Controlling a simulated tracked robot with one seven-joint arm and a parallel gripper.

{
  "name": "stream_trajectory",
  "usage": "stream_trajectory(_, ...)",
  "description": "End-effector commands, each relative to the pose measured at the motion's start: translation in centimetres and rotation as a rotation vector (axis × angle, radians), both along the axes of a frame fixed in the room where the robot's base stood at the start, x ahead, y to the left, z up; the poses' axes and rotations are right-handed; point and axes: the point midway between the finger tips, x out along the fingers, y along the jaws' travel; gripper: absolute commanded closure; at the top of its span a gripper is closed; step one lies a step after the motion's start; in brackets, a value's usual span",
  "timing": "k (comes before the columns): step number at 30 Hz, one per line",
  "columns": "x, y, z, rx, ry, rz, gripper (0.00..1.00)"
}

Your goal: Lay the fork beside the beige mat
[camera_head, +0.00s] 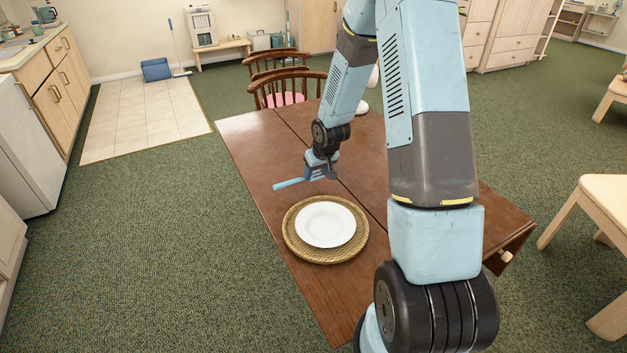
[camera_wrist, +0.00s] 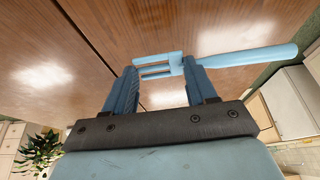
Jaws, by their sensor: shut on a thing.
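The light blue fork (camera_wrist: 245,57) is in my gripper (camera_wrist: 160,88). In the wrist view its tines lie between the two fingers and its handle sticks out to the right. In the head view the fork (camera_head: 288,183) points left from my gripper (camera_head: 318,176), over the wooden table just behind the mat. The round beige woven mat (camera_head: 293,246) lies on the table with a white plate (camera_head: 325,224) on it. The gap between fork and tabletop is hard to judge. Part of the fork is hidden by the fingers.
The brown wooden table (camera_head: 250,155) has bare room left of and behind the mat. Chairs (camera_head: 287,80) stand at its far end. My arm hides much of the table's right side. A pale wooden seat (camera_head: 605,195) stands at the right.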

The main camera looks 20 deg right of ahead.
Motion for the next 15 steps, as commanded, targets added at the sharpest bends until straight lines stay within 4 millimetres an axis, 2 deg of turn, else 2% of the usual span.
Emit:
stream_trajectory(8, 0.9, 0.3, -1.2, -0.001, 0.000, 0.002, 0.73)
stream_trajectory(15, 0.8, 0.3, -4.0, -0.001, 0.001, 0.001, 0.73)
